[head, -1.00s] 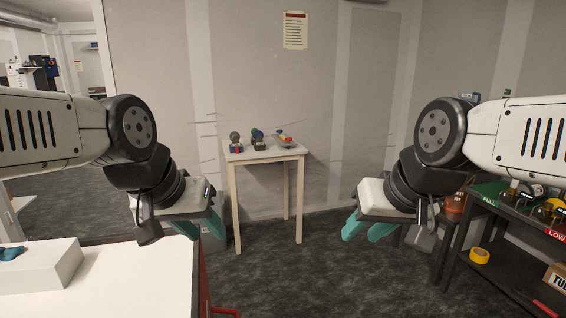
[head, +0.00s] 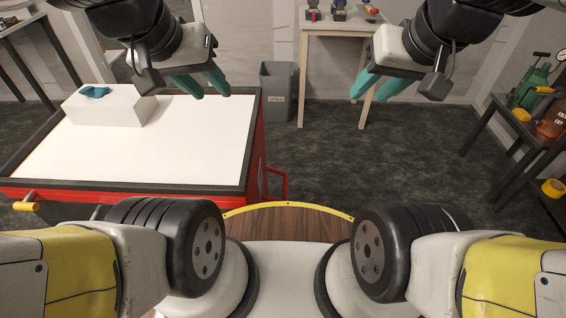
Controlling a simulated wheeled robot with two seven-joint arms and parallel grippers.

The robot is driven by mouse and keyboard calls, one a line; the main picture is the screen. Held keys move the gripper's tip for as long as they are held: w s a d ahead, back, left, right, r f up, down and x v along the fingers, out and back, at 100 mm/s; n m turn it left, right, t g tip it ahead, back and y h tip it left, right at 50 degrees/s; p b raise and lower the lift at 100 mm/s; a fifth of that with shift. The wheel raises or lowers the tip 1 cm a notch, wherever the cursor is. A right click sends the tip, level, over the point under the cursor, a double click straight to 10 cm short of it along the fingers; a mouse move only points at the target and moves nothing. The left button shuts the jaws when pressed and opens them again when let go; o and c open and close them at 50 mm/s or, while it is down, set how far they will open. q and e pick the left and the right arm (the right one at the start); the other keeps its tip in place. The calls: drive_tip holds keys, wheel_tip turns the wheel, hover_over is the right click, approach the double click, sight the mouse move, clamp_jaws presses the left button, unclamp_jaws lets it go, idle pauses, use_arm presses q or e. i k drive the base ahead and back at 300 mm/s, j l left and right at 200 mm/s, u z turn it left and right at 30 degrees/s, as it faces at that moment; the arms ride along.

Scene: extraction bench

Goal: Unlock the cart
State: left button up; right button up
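A red cart (head: 215,198) with a white top and dark rim stands at the left of the head view. A red lever with a yellow grip (head: 26,206) sticks out at its lower left front. A red bar handle (head: 278,183) is on its right side. My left gripper (head: 213,93) is over the cart's far right part, its teal fingers apart and empty. My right gripper (head: 367,98) is right of the cart over the floor, its fingers apart and empty. The cart's wheels and lower part are hidden.
A white block (head: 108,107) with a teal item (head: 96,91) is on the cart top. A grey bin (head: 277,92) stands behind the cart, beside a small table (head: 340,30). A dark shelf (head: 497,108) with a green canister (head: 528,88) is at right. The floor between is clear.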

sight(27, 204)
drive_tip(key=k, duration=0.15)
drive_tip(key=l+u, duration=0.1)
drive_tip(key=l, duration=0.6)
drive_tip(key=j+u, duration=0.15)
drive_tip(key=u, duration=1.75)
drive_tip(key=i+u, duration=0.35)
drive_tip(key=i+j+u, duration=0.15)
drive_tip(key=j, duration=0.15)
drive_tip(key=j+u, duration=0.2)
drive_tip(key=j, duration=0.15)
drive_tip(key=i+j+u, duration=0.15)
drive_tip(key=j, duration=0.15)
